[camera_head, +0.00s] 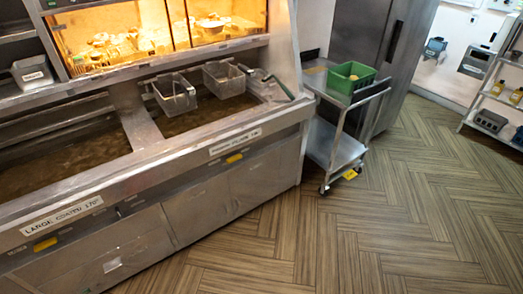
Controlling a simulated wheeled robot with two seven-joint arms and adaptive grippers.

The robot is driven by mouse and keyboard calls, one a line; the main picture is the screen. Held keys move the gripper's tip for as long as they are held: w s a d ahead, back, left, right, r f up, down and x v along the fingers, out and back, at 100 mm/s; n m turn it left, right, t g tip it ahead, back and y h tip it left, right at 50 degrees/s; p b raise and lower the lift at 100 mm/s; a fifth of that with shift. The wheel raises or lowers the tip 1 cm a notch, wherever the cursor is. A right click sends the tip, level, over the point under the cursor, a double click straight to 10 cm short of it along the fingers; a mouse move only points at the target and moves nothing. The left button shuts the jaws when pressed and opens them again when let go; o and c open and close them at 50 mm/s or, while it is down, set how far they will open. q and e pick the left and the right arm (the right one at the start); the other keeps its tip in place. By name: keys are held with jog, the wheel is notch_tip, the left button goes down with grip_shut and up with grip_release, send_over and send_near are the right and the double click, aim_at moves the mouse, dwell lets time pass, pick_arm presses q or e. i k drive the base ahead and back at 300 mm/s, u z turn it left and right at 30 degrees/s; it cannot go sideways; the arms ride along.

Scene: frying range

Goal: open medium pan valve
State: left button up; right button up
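The frying range (150,160) fills the left half of the head view. Its front pan at the left bears a label (62,215) that reads "LARGE". A second, smaller pan (205,118) lies to the right, with two wire baskets at its back edge. The label (235,142) below this smaller pan is too small to read surely. A yellow handle-like piece (234,158) sits on the front panel under that label, and a similar yellow piece (45,243) sits under the large pan's label. Whether either is a valve, or open, I cannot tell. Neither gripper shows.
A metal cart (336,145) with a green crate (351,77) on top stands right of the range, before a steel cabinet (382,50). A shelf rack (500,95) stands at far right. The wooden floor (350,240) before the range is clear.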

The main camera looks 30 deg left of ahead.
aim_at(235, 158)
jog(key=u, duration=0.1)
jog(key=i, duration=0.85)
jog(key=u, duration=0.3)
